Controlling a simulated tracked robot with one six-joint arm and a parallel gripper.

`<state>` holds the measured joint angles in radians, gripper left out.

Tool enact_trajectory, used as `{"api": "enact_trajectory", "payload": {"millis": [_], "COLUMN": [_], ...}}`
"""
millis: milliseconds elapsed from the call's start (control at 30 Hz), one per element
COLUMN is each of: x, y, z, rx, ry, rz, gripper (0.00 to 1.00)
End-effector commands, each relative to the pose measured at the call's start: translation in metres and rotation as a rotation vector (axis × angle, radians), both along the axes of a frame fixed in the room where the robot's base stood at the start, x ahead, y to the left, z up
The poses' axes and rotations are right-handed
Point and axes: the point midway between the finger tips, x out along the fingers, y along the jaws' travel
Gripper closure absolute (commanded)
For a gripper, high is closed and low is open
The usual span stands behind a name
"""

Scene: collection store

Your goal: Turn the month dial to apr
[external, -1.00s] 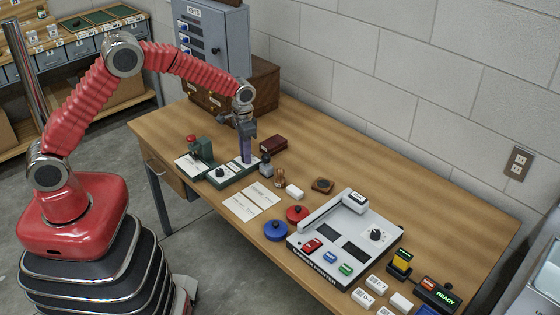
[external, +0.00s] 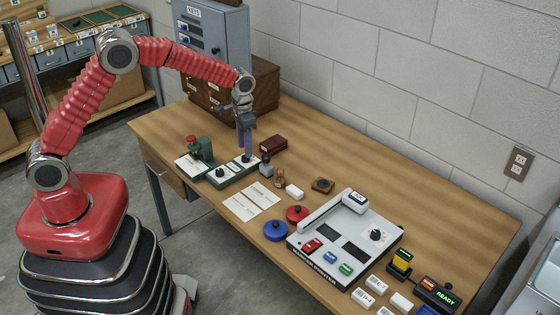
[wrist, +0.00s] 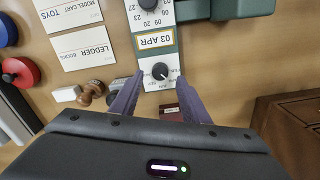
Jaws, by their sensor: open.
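The green date unit (external: 232,174) stands on the table with a white dial plate at each end. The month dial (wrist: 160,71) is a dark round knob with a light pointer mark, on a white plate with tiny print I cannot read. The day dial (wrist: 148,3) is cut off at the top edge, with numbers around it. My gripper (wrist: 160,77) is open, one purple finger on each side of the month dial. Contact with the knob cannot be told. In the external view my gripper (external: 244,155) points down at the dial.
A green stamp device (external: 200,150) stands left of the unit. A dark red box (external: 273,143), a small grey item (external: 265,168) and a wooden stamp (external: 280,178) are close on the right. Cards (external: 241,207) lie in front. Wooden drawers (external: 260,90) stand behind.

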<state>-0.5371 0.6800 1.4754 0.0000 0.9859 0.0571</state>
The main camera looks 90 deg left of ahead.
Motion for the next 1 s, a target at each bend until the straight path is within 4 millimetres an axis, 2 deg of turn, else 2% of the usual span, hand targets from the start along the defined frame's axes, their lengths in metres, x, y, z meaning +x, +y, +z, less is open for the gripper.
{"api": "enact_trajectory", "payload": {"millis": [200,500,700,1000], "x": [0.001,0.001,0.001,0.0], "y": [0.0,0.0,0.0,0.0], "z": [0.04,0.087,0.101,0.101], "rx": [0.002,0.001,0.0,0.0], "ry": [-0.004,-0.002,-0.001,0.0], "rz": [0.0,0.0,0.0,0.0], "gripper": [0.58,0.58,0.58,0.58]}}
